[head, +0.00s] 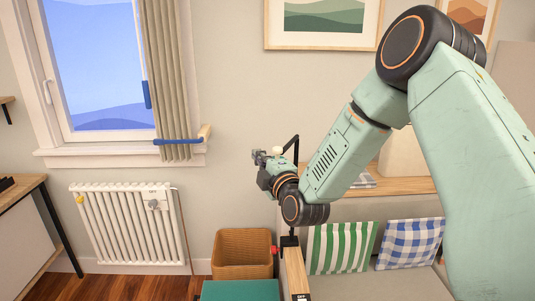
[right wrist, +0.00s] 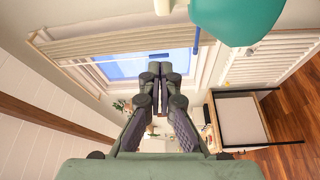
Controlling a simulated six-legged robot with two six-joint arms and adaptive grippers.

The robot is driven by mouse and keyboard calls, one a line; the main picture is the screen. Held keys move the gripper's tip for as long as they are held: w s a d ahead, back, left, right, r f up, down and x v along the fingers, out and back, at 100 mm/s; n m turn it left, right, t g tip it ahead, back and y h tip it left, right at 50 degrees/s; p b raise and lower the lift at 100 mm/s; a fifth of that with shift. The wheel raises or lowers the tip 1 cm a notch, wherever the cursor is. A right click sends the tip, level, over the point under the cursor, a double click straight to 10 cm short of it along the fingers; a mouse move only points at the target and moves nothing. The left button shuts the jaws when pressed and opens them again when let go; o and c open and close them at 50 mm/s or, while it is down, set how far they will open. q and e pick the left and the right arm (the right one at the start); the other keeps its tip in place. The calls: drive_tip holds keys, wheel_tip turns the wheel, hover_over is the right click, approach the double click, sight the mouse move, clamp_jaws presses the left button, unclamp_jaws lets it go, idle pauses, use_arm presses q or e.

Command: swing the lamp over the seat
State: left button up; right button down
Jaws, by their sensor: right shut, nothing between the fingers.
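The lamp shows in part in the head view: a thin black arm (head: 297,146) bends beside my right wrist, and a dark post stands on the wooden armrest (head: 296,275). A cream ball, which looks like a knob, sits just behind my gripper. The seat (head: 350,287) is a grey bench at the lower right. My right gripper (head: 258,156) is shut and empty, left of the lamp arm; it also shows in the right wrist view (right wrist: 160,68).
Striped (head: 341,247) and checked (head: 409,244) cushions lean at the seat's back. A wicker basket (head: 242,254) stands left of the armrest, behind a teal surface (head: 241,291). A radiator (head: 127,228) is below the window; open wall lies between the window and my gripper.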

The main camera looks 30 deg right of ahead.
drive_tip(key=w+d+p, duration=0.1)
drive_tip(key=w+d, duration=0.2)
drive_tip(key=shift+w+f, duration=0.1)
drive_tip(key=shift+f, duration=0.05)
drive_tip(key=shift+s+d, duration=0.4)
drive_tip(key=shift+s, duration=0.1)
drive_tip(key=shift+w+d+f, duration=0.1)
drive_tip(key=shift+d+f, duration=0.1)
drive_tip(key=shift+s+r, duration=0.15)
drive_tip(key=shift+s, duration=0.1)
